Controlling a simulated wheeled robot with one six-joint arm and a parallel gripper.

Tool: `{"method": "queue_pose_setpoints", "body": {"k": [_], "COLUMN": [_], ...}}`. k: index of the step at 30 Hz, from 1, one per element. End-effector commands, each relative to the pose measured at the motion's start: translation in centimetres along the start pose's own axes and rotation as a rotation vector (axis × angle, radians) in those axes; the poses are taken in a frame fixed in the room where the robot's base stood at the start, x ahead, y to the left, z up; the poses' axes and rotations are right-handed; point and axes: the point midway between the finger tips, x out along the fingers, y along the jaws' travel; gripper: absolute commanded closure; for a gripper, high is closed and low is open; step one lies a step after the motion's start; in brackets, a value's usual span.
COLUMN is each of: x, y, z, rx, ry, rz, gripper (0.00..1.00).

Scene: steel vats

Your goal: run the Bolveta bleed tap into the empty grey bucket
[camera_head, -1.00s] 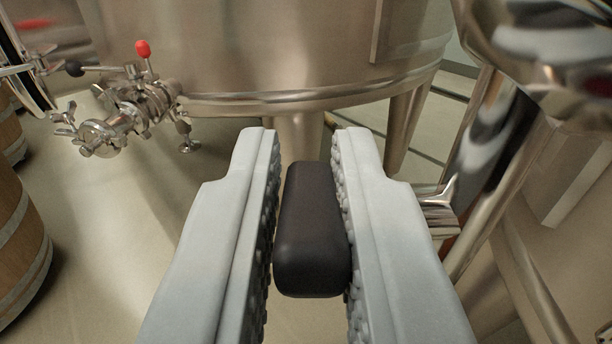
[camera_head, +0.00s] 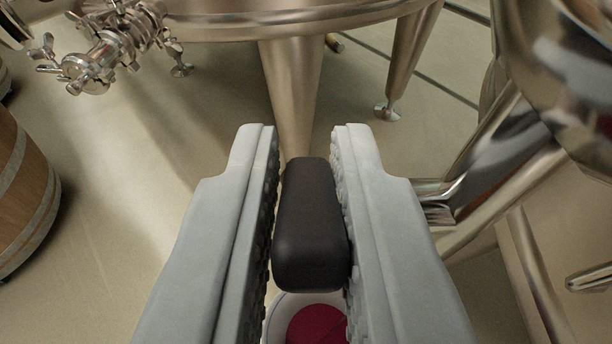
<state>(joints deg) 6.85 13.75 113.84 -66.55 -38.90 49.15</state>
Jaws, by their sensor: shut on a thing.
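My gripper (camera_head: 304,150) is shut on a black grip (camera_head: 310,225), a rounded block held between the two pale ridged fingers. What the grip belongs to is hidden, so I cannot tell whether it is part of the Bolveta bleed tap. Below it, at the bottom edge of the view, a round vessel with a pale rim (camera_head: 275,312) shows between the fingers. Deep red (camera_head: 318,326) shows inside that rim. The rest of the vessel is hidden by the fingers and the frame edge, so I cannot tell if it is the grey bucket. No label is readable.
A steel vat (camera_head: 250,20) on tapered legs (camera_head: 292,95) stands ahead. A valve with wing nuts (camera_head: 95,60) juts out at upper left. A wooden barrel (camera_head: 22,195) stands at left. Steel pipework (camera_head: 500,175) crowds the right. The floor (camera_head: 130,230) between barrel and gripper is clear.

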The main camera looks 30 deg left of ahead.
Motion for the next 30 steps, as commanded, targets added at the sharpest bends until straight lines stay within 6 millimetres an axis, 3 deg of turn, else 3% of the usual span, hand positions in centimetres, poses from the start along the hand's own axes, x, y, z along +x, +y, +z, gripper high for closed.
{"method": "queue_pose_setpoints", "body": {"k": [2,14,20,30], "x": [0.0,-0.6,-3.5,-10.3], "y": [0.0,0.0,0.0,0.1], "z": [0.0,0.0,-0.1,-0.1], "rx": [0.000,0.000,-0.001,0.000], "ry": [0.000,0.001,0.002,0.002], "rz": [-0.001,0.001,0.001,0.003], "gripper": [0.76,0.76,0.76,0.76]}}
